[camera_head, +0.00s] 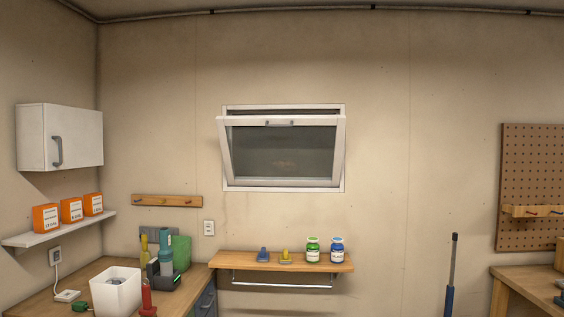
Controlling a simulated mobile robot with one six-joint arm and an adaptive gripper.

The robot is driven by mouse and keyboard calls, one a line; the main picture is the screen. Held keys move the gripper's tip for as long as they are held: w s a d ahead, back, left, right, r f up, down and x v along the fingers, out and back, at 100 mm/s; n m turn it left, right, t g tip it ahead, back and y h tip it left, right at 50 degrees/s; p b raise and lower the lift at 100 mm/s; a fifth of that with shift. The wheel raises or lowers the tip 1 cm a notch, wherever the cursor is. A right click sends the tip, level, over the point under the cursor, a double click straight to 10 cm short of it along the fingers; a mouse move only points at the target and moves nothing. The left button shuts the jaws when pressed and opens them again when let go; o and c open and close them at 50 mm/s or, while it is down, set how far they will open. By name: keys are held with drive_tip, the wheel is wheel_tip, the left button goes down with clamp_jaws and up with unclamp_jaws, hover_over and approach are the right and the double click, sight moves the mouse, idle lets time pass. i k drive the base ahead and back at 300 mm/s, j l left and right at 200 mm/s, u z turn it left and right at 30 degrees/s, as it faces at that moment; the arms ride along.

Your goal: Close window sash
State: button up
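The window sash (336,150) is a white-framed dark pane on the back wall, inside a white window frame (226,108). Its top edge is tilted out of the frame into the room, and its bottom edge sits close to the frame, so it stands partly open. A small grey handle (280,124) is at the middle of the sash's top rail. No part of my gripper shows in this view, so whether it is open or shut is hidden.
Below the window, a wooden shelf (225,259) with a towel bar holds two jars and small items. At left are a counter (40,303) with bottles and a white bin (117,292), and a wall cabinet (75,137). A workbench (527,284) stands right.

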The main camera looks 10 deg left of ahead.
sight(222, 122)
drive_tip(key=i+j+z, duration=0.1)
drive_tip(key=i+j, duration=0.15)
drive_tip(key=i, duration=0.15)
drive_tip(key=i+j, duration=0.3)
drive_tip(key=i+z, duration=0.05)
drive_tip(key=i, duration=0.05)
